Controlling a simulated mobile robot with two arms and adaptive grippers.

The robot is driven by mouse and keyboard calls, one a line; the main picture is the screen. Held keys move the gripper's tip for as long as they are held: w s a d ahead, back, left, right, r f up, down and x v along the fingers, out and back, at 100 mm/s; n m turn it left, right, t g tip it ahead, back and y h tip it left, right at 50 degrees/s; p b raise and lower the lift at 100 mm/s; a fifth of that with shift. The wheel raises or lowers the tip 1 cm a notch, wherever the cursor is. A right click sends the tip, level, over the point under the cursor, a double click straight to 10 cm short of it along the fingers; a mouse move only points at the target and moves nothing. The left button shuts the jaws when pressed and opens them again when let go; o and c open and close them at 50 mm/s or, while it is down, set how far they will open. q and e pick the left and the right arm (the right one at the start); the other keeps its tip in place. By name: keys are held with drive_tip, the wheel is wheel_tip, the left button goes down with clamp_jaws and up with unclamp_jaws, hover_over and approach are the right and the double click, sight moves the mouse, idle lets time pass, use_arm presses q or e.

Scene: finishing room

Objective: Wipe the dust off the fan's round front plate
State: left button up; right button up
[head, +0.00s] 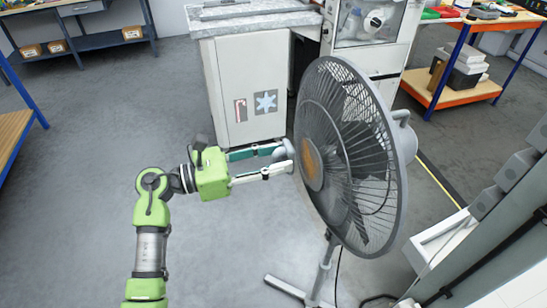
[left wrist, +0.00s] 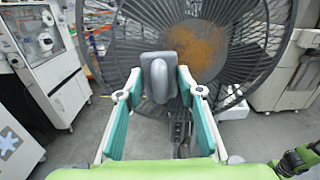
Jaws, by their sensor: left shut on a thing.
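The grey pedestal fan (head: 352,210) stands upright at the right of centre in the head view, its round cage turned toward my left arm. Its round front plate (head: 312,163) carries a patch of orange-brown dust. The dusty plate also shows in the left wrist view (left wrist: 200,45), upper right of the held tool. My left gripper (head: 279,161) is shut on a grey wiping tool (left wrist: 158,75) with a rounded grip and a flat back. The tool is in front of the cage, close to the plate; I cannot tell whether it touches. My right gripper is not in view.
A white cabinet (head: 240,95) stands behind the fan, and a blue-framed workbench (head: 470,50) is at the back right. The fan's stand (head: 318,285) has feet spread on the floor. The grey floor (head: 80,190) on the left is clear.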

use_arm(q)
drive_tip(key=shift+b+x, duration=0.3)
drive_tip(key=shift+x, duration=0.75)
drive_tip(key=shift+s, duration=0.1)
